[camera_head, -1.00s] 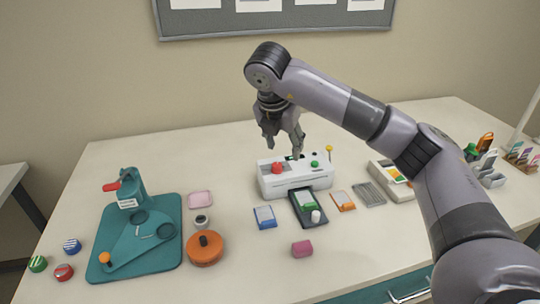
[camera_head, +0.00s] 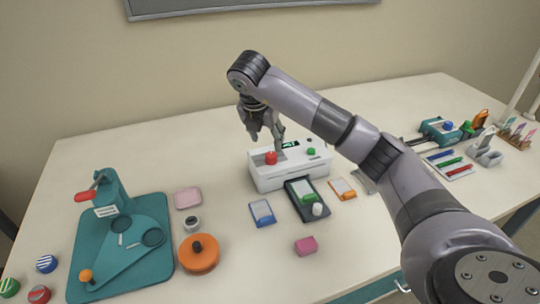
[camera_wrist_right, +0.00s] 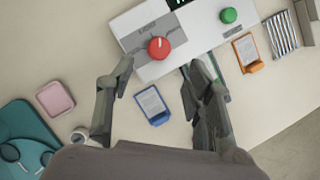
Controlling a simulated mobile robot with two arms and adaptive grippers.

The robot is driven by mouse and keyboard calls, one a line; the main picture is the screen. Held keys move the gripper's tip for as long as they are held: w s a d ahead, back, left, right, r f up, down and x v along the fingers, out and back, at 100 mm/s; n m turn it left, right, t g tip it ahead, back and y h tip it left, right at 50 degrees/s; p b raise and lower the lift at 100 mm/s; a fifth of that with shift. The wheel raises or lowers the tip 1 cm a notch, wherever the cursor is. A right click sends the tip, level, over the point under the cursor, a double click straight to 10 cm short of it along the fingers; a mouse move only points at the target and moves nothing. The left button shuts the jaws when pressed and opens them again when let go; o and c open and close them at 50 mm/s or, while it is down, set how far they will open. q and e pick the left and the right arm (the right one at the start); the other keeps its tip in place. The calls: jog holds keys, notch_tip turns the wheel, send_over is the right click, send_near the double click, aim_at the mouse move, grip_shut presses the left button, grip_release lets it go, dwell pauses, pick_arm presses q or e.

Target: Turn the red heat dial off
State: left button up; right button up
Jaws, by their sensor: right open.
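The red heat dial (camera_head: 270,158) sits on the left part of the white laminator's top (camera_head: 290,177). In the right wrist view the dial (camera_wrist_right: 159,47) is round with a pale pointer mark, on a grey plate with printed markings. My right gripper (camera_head: 264,143) is above the laminator, close to the dial in the head view. In the right wrist view its fingers (camera_wrist_right: 158,80) are spread apart with nothing between them, and the dial lies beyond the tips. A gap between fingers and dial seems to remain. My left gripper is not in view.
A green knob (camera_head: 311,151) is on the laminator's right part. A dark tray (camera_head: 301,205) with a green-edged card stands in front, between a blue card (camera_head: 262,213) and an orange card (camera_head: 342,189). A teal punch board (camera_head: 122,250) and orange disc (camera_head: 199,255) are at left.

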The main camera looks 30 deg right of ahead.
aim_at(271, 154)
jog(key=p+x, duration=0.1)
jog(key=x, duration=0.6)
jog(key=shift+d+f, duration=0.1)
jog(key=shift+w+d+f, duration=0.1)
jog(key=shift+w+f, duration=0.1)
jog(key=shift+f, duration=0.2)
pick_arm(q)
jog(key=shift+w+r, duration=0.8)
pick_arm(e)
jog(key=c, duration=1.1)
